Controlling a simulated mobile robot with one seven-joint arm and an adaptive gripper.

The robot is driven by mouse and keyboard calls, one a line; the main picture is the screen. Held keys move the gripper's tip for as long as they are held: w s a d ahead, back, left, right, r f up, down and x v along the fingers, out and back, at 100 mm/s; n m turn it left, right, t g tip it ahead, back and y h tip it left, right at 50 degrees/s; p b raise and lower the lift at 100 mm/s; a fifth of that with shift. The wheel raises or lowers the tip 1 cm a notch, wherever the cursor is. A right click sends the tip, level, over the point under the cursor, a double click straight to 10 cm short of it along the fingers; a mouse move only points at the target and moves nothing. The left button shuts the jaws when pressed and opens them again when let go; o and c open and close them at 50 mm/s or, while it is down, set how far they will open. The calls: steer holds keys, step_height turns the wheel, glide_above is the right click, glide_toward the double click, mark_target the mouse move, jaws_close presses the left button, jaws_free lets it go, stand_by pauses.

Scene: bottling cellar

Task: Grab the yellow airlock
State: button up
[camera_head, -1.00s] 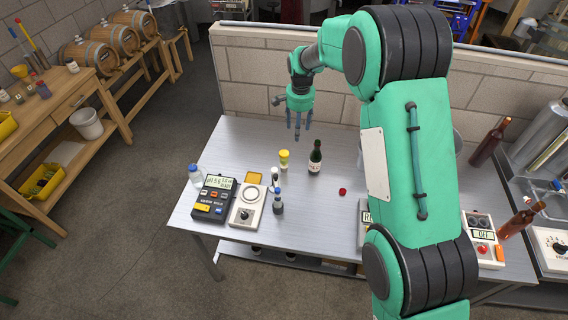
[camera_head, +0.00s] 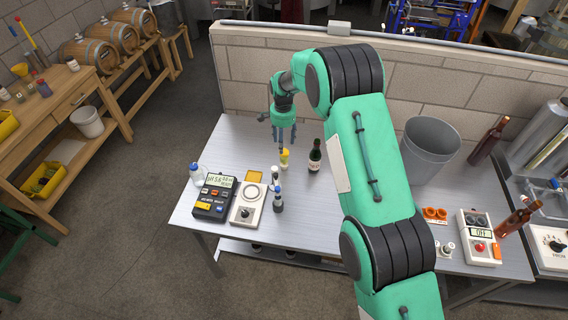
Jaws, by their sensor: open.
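The yellow airlock (camera_head: 285,158) stands on the grey metal table (camera_head: 285,218), left of a dark green bottle with a pale label. My gripper (camera_head: 282,144) is open and points down just above and behind the airlock. Its fingers overlap the top of the airlock in the picture, and I cannot tell whether they touch it. The lower part of the airlock shows clear of the fingers.
The dark green bottle (camera_head: 314,156) stands close on the right. A meter (camera_head: 215,196), a stirrer plate (camera_head: 247,204) and small bottles (camera_head: 277,200) stand in front and to the left. A grey bucket (camera_head: 428,150) stands right of my arm. A block wall (camera_head: 250,70) runs behind the table.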

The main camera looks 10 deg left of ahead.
mark_target(284, 162)
steer(key=shift+f, duration=4.25)
steer(key=shift+d+f+p, duration=0.15)
steer(key=shift+f+p, duration=0.35)
steer(key=shift+f, duration=2.15)
steer(key=shift+c, duration=0.5)
steer(key=c, duration=1.2)
